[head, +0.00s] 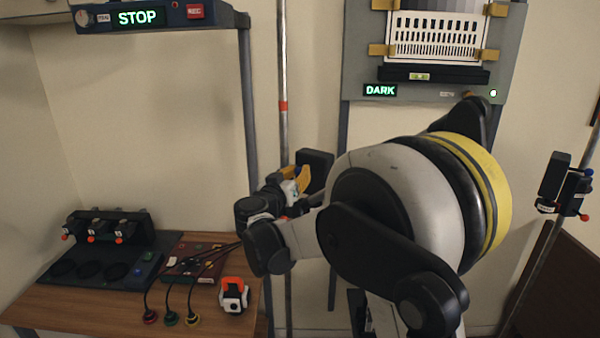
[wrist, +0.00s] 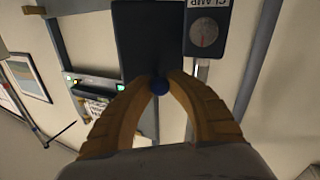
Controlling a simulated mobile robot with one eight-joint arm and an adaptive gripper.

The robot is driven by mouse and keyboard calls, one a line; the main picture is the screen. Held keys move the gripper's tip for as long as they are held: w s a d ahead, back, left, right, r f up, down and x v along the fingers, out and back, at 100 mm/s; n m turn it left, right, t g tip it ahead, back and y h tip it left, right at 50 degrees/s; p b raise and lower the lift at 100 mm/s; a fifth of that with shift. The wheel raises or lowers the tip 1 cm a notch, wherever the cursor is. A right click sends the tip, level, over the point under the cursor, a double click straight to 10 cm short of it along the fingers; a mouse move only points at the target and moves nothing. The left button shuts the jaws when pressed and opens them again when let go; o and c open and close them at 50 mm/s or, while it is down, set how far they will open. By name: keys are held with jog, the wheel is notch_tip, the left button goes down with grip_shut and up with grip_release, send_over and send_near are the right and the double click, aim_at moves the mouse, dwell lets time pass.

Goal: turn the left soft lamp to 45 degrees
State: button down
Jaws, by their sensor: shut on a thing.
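The left soft lamp is a black box-shaped head (head: 318,160) on an upright pole (head: 283,60) in the head view, partly hidden behind my arm. In the wrist view the dark lamp head (wrist: 145,35) fills the top middle. A blue knob (wrist: 159,87) sits at its lower edge. My gripper (wrist: 160,80) has its two yellow fingers closed in on this knob from both sides. In the head view my gripper (head: 302,178) is at the lamp, with the knob hidden. The lamp's exact angle cannot be read.
A dial marked CLAMP (wrist: 204,33) is beside the lamp head. The right lamp (head: 556,176) stands on its own pole. A chart board (head: 437,45) with a DARK sign (head: 380,90) hangs behind my arm. A wooden bench (head: 90,306) with equipment and cables is at lower left.

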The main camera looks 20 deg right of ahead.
jog(key=m+g+h, duration=0.1)
jog(key=w+a+m+g+h, duration=0.1)
jog(key=shift+w+g+h, duration=0.25)
jog(key=shift+g+h, duration=0.05)
jog(key=c, duration=1.2)
grip_release()
jog(key=shift+c, duration=0.2)
jog(key=shift+s, duration=0.1)
jog(key=v, duration=1.2)
